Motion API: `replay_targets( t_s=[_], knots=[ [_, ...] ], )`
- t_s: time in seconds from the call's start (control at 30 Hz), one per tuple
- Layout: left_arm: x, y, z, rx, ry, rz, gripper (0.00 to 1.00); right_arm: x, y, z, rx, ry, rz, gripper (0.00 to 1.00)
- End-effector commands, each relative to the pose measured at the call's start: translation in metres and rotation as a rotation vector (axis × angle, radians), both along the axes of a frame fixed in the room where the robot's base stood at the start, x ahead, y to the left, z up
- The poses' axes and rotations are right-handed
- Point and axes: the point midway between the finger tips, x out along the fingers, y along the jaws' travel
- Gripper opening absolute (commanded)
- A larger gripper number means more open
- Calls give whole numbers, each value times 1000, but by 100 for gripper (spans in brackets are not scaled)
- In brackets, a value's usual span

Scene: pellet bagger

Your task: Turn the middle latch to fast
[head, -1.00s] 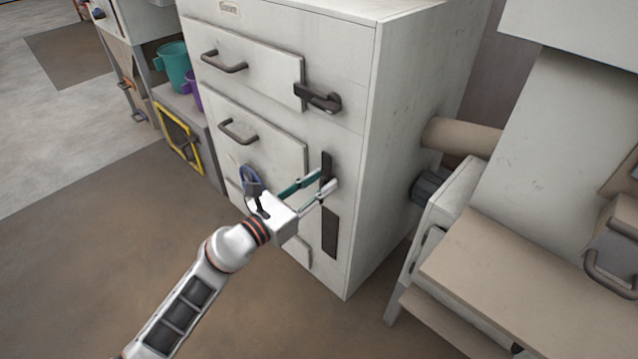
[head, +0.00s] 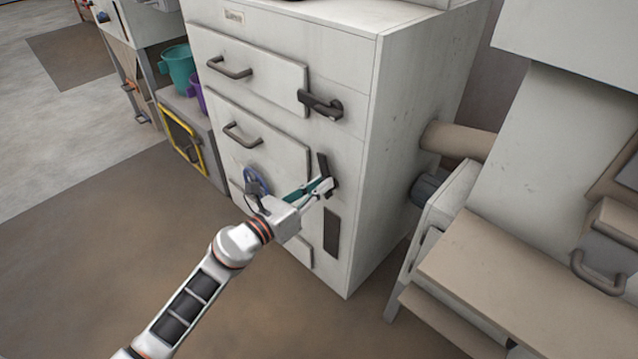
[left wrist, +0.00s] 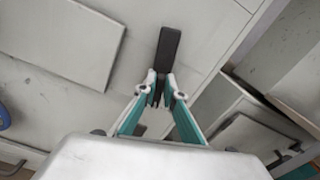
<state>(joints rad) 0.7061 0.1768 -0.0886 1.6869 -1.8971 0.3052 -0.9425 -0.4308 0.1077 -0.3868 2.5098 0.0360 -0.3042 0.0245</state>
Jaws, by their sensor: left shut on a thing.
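The middle latch (head: 323,163) is a dark bar on the front of the pale cabinet (head: 350,145), at the right of the middle door. It is near upright, its top leaning a little left in the head view. My left gripper (head: 328,185) is shut on the latch's lower part, and its fingers hide some of it. In the left wrist view, the latch (left wrist: 167,50) reaches up beyond the two teal-and-white fingers (left wrist: 160,88), which are on either side of it. My right gripper is not in view.
The top latch (head: 320,105) lies roughly level; the bottom latch (head: 331,232) is upright just below my gripper. Doors carry bar handles (head: 230,69). A beige bench (head: 510,270) stands at right. Open brown floor (head: 80,250) lies left.

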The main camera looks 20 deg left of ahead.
Motion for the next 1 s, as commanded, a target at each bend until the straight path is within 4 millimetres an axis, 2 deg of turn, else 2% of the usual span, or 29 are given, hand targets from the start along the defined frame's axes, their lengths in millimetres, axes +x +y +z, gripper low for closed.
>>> replay_targets(
  t_s=[0.03,0.37,0.6,1.0],
  knots=[
    [2,1,7,-42,9,1,0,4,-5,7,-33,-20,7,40],
    [3,6,3,-337,118,0,0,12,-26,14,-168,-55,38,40],
    [4,9,-1,-552,197,0,0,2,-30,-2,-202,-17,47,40],
    [5,12,-7,-904,324,-1,0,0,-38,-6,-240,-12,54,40]
  ],
)
